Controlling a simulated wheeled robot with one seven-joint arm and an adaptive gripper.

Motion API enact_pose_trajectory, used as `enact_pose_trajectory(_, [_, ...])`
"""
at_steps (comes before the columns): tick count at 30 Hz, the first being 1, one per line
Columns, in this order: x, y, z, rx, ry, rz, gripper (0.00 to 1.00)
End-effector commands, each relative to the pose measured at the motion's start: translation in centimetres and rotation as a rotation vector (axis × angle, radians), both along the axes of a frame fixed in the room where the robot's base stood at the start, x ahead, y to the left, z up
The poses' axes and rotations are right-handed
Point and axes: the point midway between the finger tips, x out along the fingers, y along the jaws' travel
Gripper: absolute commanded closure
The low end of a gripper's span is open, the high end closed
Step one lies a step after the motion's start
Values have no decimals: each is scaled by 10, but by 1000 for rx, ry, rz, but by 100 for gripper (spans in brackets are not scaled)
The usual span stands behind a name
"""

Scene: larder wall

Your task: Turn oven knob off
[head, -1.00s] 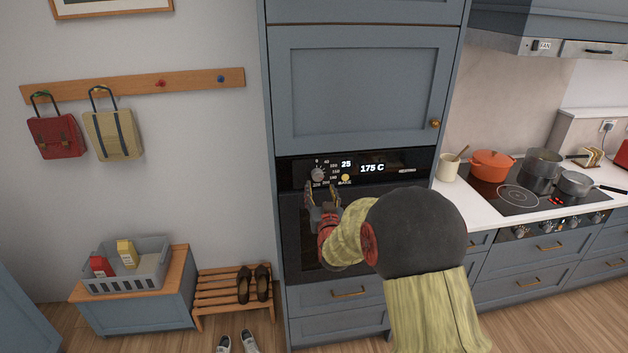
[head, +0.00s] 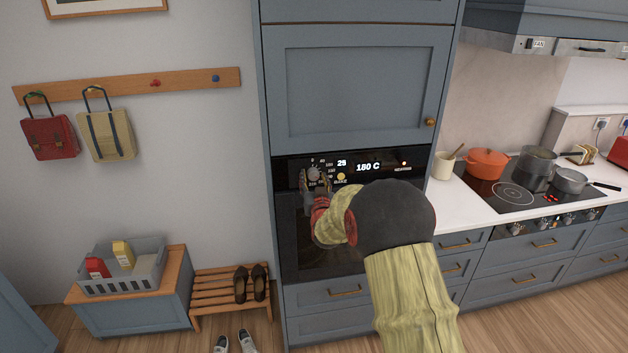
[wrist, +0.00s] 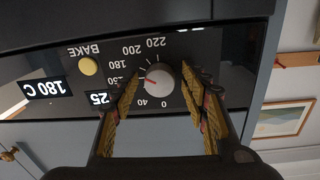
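The oven knob (wrist: 159,79) is a pale grey round dial on the black control panel. In the wrist view, which shows the panel upside down, its red mark points left, near the 150 label. It also shows small in the head view (head: 314,173). My gripper (wrist: 161,76) is open, with one finger on each side of the knob. A narrow gap seems to show between the fingertips and the knob; contact is hard to tell. The oven display (head: 368,167) reads 180 C, and a red light shows to its right.
A yellow BAKE button (wrist: 88,66) sits beside the knob, outside the fingers. The dark oven door (head: 290,240) is below the panel and a blue cabinet door (head: 350,90) above. A hob (head: 515,190) with pots is at the right, and a shoe bench (head: 230,290) at lower left.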

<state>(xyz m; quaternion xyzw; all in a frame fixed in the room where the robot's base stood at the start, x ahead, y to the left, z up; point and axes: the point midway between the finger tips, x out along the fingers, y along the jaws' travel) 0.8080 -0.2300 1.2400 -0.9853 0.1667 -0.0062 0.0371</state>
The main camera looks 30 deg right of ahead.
Motion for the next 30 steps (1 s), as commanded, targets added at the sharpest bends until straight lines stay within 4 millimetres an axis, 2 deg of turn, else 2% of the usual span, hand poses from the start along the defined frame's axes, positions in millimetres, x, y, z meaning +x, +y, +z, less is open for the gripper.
enact_pose_trajectory(20, [0,0,0,0,0,0,95])
enact_pose_trajectory(30, [0,0,-2,-52,14,0,95])
